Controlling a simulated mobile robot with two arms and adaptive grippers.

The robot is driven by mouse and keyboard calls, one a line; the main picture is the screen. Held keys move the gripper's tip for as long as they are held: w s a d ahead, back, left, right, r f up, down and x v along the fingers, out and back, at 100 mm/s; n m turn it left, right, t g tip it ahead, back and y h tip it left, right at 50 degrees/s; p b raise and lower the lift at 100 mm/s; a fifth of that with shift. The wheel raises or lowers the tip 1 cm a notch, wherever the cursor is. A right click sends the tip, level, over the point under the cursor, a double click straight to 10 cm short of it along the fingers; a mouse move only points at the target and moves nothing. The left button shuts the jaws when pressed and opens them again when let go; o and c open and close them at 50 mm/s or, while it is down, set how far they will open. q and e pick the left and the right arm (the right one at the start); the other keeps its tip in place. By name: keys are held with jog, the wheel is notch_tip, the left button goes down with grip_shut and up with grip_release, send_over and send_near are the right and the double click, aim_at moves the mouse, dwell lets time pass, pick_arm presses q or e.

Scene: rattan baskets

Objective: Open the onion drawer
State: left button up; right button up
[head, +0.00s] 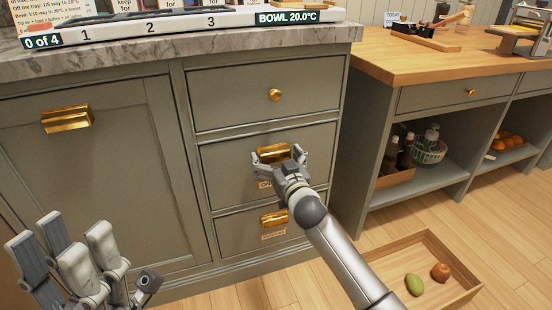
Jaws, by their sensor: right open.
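The middle drawer (222,162) of a grey-green cabinet has a brass cup pull (273,153). A small label below it starts with what reads as "ON" (264,184); the rest is hidden by my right gripper. The drawer front sits flush and closed. My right gripper (278,158) is open at this pull, with a finger on either side of it; I cannot tell whether they touch it. My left gripper (75,240) is low at the left, in front of the cabinet, away from the drawers; its fingers overlap in view, so its opening is unclear.
Above is a drawer with a round knob (275,95); below is one with a cup pull (273,218) and an unreadable label. A wide panel with a brass pull (67,119) stands left. A wooden tray (452,260) with two produce items lies on the floor at right.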

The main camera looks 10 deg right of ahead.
jog(key=c, duration=1.4)
jog(key=shift+c, duration=0.2)
jog(key=shift+s, duration=0.1)
